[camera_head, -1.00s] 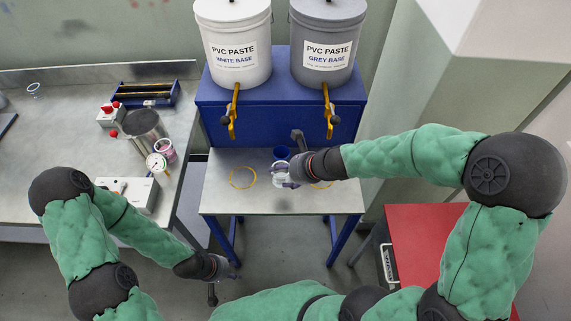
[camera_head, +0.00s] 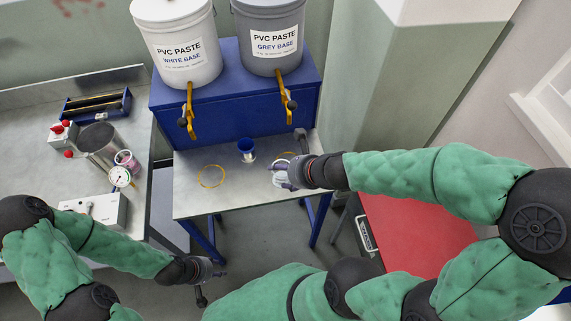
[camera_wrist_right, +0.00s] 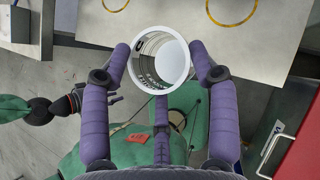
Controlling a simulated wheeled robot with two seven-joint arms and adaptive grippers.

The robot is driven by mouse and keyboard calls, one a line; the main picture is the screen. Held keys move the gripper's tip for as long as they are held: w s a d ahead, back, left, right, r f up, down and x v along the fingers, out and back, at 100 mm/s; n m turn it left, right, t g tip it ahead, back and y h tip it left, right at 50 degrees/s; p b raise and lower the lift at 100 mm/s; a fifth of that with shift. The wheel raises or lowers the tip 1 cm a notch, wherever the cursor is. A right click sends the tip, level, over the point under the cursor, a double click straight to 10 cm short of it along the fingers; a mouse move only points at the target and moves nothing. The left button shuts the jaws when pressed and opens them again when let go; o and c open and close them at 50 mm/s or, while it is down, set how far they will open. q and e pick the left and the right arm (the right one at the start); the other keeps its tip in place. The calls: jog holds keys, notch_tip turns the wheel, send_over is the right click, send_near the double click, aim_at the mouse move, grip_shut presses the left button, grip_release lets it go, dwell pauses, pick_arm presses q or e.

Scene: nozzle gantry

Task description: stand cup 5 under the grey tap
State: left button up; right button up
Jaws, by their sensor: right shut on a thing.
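My right gripper (camera_head: 290,174) is shut on a white cup (camera_head: 280,179). In the right wrist view the cup (camera_wrist_right: 158,60) sits between the two purple fingers, its open mouth toward the camera; no number on it is legible. The gripper and cup are over the front right of the small steel table (camera_head: 225,192), near a yellow ring (camera_head: 285,155) that they partly hide. The grey tap (camera_head: 283,95), a yellow spout with a dark handle, hangs from the grey bucket (camera_head: 270,38) above and behind that ring. My left gripper (camera_head: 208,273) is low, left of the table; its fingers are unclear.
The left ring (camera_head: 211,176) is empty, below the white bucket's tap (camera_head: 189,115). A side bench (camera_head: 40,165) holds a steel pot, gauge and boxes. A red surface (camera_head: 415,235) lies at right.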

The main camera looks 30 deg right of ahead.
jog(key=shift+d, duration=0.55)
jog(key=w+d+f+b, duration=0.2)
jog(key=w+f+b, duration=0.1)
jog(key=w+f, duration=0.1)
jog(key=w+d+f+b, duration=0.3)
jog(key=w+f, duration=0.1)
jog(key=w+d+f+b, duration=0.2)
jog(key=w+f+b, duration=0.1)
jog(key=f+b, duration=0.1)
jog(key=shift+w+d+f, duration=0.15)
jog(key=shift+w+f, duration=0.25)
jog(key=shift+f, duration=0.15)
jog(key=shift+r, duration=0.1)
